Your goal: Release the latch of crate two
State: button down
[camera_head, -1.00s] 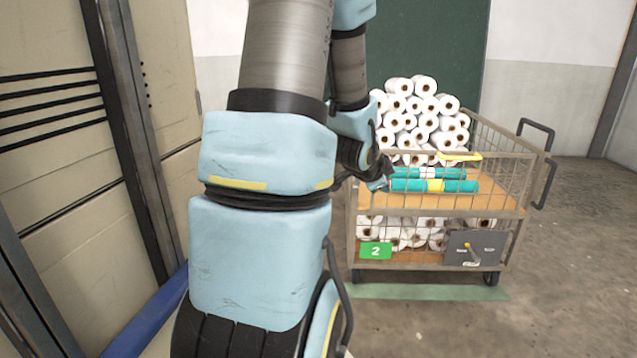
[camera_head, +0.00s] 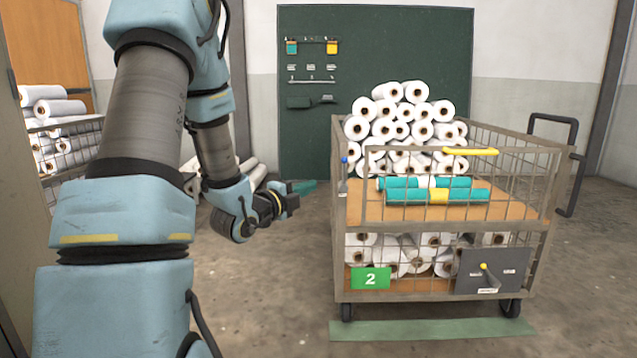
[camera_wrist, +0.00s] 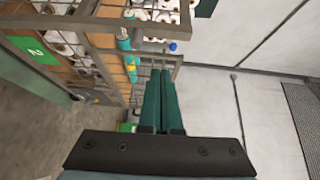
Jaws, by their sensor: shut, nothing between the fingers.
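Crate two is a wheeled wire-mesh cart (camera_head: 445,226) with a green "2" label (camera_head: 370,278), right of centre in the head view. A grey panel (camera_head: 510,262) with a yellow-knobbed lever (camera_head: 486,268) sits low on its front right. A yellow handle (camera_head: 470,151) lies along the top front rail. A blue knob (camera_head: 345,160) is at its left corner and also shows in the wrist view (camera_wrist: 173,46). My gripper (camera_head: 306,186) is left of the cart, apart from the lever. In the wrist view its green fingers (camera_wrist: 161,76) are together and empty.
White rolls (camera_head: 405,112) are stacked in the cart, with teal rolls (camera_head: 410,196) on its shelf. Another mesh crate of rolls (camera_head: 60,140) stands far left. A dark green board (camera_head: 300,130) is behind. A green floor strip (camera_head: 430,330) lies in front. Floor between my arm and the cart is clear.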

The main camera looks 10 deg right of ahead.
aim_at(343, 171)
jog(key=shift+w+a, duration=0.1)
jog(key=shift+w, duration=0.1)
jog(key=b+x, duration=0.2)
jog(key=x, duration=1.2)
